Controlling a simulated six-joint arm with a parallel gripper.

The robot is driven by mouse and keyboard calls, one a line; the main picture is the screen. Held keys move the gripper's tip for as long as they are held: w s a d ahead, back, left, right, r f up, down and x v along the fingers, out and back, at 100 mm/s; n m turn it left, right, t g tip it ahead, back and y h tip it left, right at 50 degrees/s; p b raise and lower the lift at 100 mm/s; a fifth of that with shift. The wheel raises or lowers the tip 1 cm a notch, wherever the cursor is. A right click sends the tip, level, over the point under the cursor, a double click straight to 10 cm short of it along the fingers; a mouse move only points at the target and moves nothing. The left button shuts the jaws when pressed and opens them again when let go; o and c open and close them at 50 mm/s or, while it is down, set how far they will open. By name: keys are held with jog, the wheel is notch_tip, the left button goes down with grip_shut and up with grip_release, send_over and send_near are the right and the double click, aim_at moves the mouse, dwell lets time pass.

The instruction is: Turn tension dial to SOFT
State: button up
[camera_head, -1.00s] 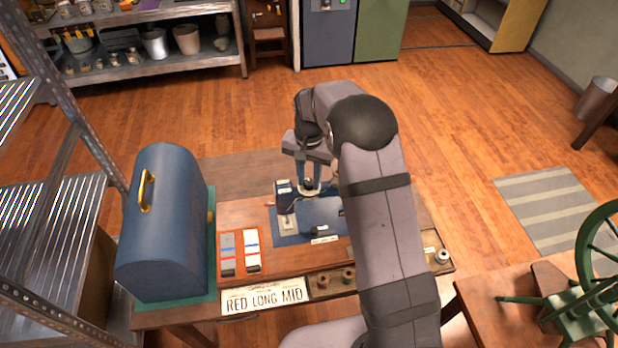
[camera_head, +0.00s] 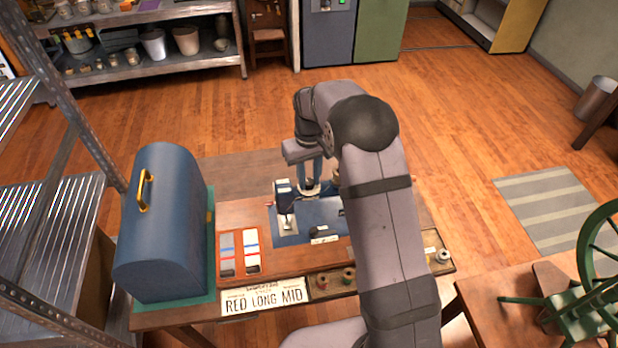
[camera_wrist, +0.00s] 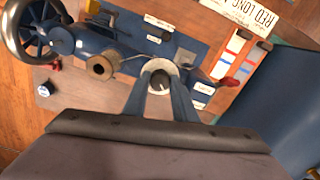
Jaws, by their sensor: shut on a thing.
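The tension dial (camera_wrist: 160,78) shows in the wrist view as a pale disc with a dark knob at its centre, on the blue sewing machine (camera_wrist: 125,40). My gripper (camera_wrist: 160,88) has one finger on each side of the dial and is shut on it. In the head view, my gripper (camera_head: 311,186) points down at the machine (camera_head: 284,195), and the dial is too small and covered to make out. Small white labels (camera_wrist: 203,105) sit near the dial, but their lettering is not readable, so the dial's setting cannot be told.
A handwheel (camera_wrist: 36,30) and a spool (camera_wrist: 101,67) stand beside the dial, and a red-tipped part (camera_wrist: 229,82) is on its other side. A blue domed case (camera_head: 165,230) stands left on the table. A sign (camera_head: 263,298) reads RED LONG MID.

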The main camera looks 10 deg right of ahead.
aim_at(309, 181)
jog(key=shift+n, duration=1.3)
jog(key=shift+w, duration=0.1)
jog(key=o, duration=1)
jog(key=shift+r, duration=0.1)
jog(key=shift+r+b, duration=1.3)
jog(key=shift+r, duration=2.35)
